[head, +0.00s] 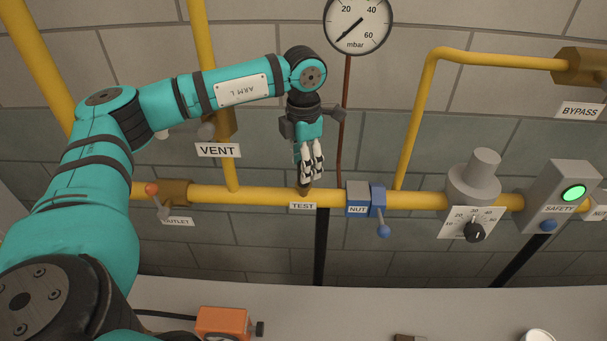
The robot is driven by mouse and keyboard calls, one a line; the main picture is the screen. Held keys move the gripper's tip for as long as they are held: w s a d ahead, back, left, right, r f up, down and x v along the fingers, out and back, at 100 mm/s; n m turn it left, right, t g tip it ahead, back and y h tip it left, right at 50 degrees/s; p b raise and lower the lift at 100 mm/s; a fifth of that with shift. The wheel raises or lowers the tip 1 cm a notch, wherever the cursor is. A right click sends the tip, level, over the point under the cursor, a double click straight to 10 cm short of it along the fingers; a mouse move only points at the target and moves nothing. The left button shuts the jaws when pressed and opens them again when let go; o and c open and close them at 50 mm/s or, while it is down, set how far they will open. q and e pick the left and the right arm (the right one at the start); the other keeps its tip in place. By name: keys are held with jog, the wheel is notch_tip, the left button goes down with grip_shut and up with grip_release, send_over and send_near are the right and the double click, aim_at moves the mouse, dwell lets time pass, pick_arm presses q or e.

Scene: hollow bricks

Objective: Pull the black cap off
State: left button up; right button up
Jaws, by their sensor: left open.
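My left gripper (312,176) hangs in front of the wall, its fingers pointing down at the yellow pipe (265,196) just above the TEST label (303,206). It is open. A small dark fitting (304,190) shows at the fingertips, on the pipe at the TEST point. It may be the black cap. The fingers partly hide it, and I cannot tell whether they touch it or stand around it. My right gripper is out of view.
Right of TEST are a blue NUT fitting with a lever (383,231), a grey regulator (474,182) and a SAFETY box (556,198) with a green light. A gauge (357,24) hangs above. An orange device (223,323) stands on the grey bench (340,300).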

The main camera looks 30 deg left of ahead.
pick_arm(q)
jog(key=shift+c, duration=0.3)
grip_shut()
jog(key=shift+r, duration=0.15)
jog(key=shift+r+p, duration=1)
jog(key=shift+r, duration=0.55)
jog(key=shift+r+p, duration=0.35)
jog(key=shift+r, duration=0.25)
jog(key=shift+r, duration=0.1)
jog(key=shift+r+p, duration=1.6)
jog(key=shift+r, duration=0.8)
